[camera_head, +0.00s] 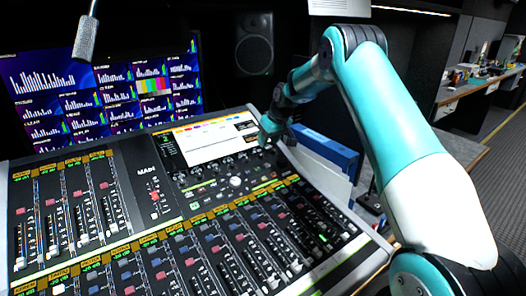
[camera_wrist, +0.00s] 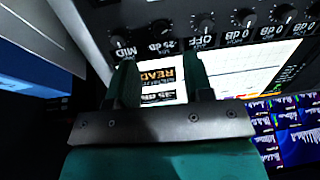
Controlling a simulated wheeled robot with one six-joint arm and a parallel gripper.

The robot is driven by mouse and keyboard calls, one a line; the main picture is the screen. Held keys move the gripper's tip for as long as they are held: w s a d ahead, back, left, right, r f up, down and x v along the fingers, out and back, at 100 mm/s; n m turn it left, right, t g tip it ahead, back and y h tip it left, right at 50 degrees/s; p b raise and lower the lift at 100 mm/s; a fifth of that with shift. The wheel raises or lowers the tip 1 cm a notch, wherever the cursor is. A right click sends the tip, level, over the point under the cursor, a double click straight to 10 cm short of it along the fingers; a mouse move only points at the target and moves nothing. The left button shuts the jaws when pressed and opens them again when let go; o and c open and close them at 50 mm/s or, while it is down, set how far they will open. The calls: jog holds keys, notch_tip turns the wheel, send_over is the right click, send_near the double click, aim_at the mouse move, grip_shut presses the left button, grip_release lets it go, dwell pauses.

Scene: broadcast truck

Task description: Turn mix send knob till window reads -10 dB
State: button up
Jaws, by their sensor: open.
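The mixing console (camera_head: 120,150) has a lit screen (camera_head: 205,143) with a row of small dark knobs below it. My gripper (camera_head: 268,135) is at the screen's right end, close above the panel. In the wrist view my gripper (camera_wrist: 157,68) is open, with teal fingers apart and nothing visibly held. Between the fingers shows a white and orange readout (camera_wrist: 158,78), upside down, partly covered; its figure is too blurred to read surely. Beyond the fingertips are dark knobs (camera_wrist: 203,20) with inverted labels like MID, OFF and 0 dB. I cannot tell which is the mix send knob.
A blue binder (camera_head: 325,150) stands close to the right of my gripper. Faders (camera_head: 235,255) fill the console's front. A gooseneck microphone (camera_head: 86,38) hangs at upper left, before the monitor wall (camera_head: 110,90). A speaker (camera_head: 254,43) stands behind.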

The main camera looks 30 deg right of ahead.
aim_at(262, 154)
jog(key=p+x, duration=0.1)
jog(key=x, duration=0.6)
grip_shut()
